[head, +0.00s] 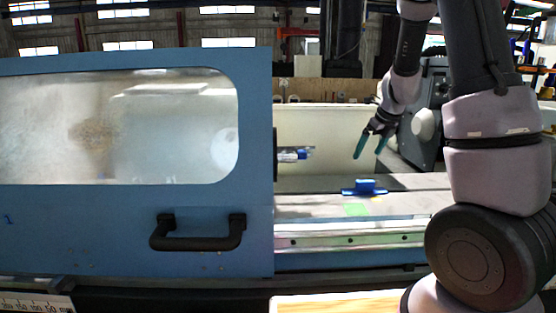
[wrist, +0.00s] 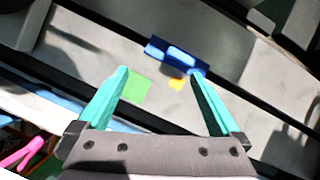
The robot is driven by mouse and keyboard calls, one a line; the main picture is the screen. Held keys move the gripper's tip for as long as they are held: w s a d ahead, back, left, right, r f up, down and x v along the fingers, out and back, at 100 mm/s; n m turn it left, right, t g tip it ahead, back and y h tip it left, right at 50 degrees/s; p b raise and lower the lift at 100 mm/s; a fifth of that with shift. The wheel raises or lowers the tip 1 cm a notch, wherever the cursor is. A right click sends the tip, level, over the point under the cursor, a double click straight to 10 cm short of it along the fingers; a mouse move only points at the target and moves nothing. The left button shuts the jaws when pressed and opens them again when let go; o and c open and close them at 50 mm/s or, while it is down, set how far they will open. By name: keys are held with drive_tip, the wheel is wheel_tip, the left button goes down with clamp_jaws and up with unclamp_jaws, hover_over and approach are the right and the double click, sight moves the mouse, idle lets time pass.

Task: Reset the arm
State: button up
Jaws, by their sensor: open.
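My gripper (head: 370,147) hangs from my arm inside the grinder's work area, above the machine bed (head: 415,184). Its two green fingers are spread apart with nothing between them. In the wrist view the open fingers (wrist: 160,95) point over the bed. A blue block (head: 366,187) sits on the bed below the gripper; it also shows beyond the fingertips in the wrist view (wrist: 176,55). A green patch (head: 356,210) and a small yellow spot (wrist: 177,84) lie close to the block. The gripper is apart from all of these.
A blue sliding door (head: 120,235) with a window and black handle (head: 198,238) covers the left half of the grinder. A blue-tipped part (head: 292,155) juts from the spindle beside the door's edge. A grey machine unit (head: 425,120) stands behind my arm. A wooden surface (head: 340,302) lies in front.

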drive_tip(key=s+a+r+n+y, duration=0.2)
drive_tip(key=s+a+r+n, duration=0.2)
drive_tip(key=s+r+n, duration=0.5)
drive_tip(key=s+a+r+n, duration=0.1)
drive_tip(key=s+r+n, duration=0.2)
drive_tip(key=s+n, duration=0.3)
drive_tip(key=s+a+r+n+t+h, duration=0.1)
drive_tip(key=s+r+n, duration=0.2)
drive_tip(key=s+n, duration=0.3)
drive_tip(key=s+a+r+n+t, duration=0.1)
drive_tip(key=s+r+n, duration=0.2)
drive_tip(key=s+n, duration=0.3)
drive_tip(key=shift+s+a+r+n+h, duration=0.25)
drive_tip(key=shift+a+r+n+h, duration=0.05)
drive_tip(key=shift+r, duration=0.05)
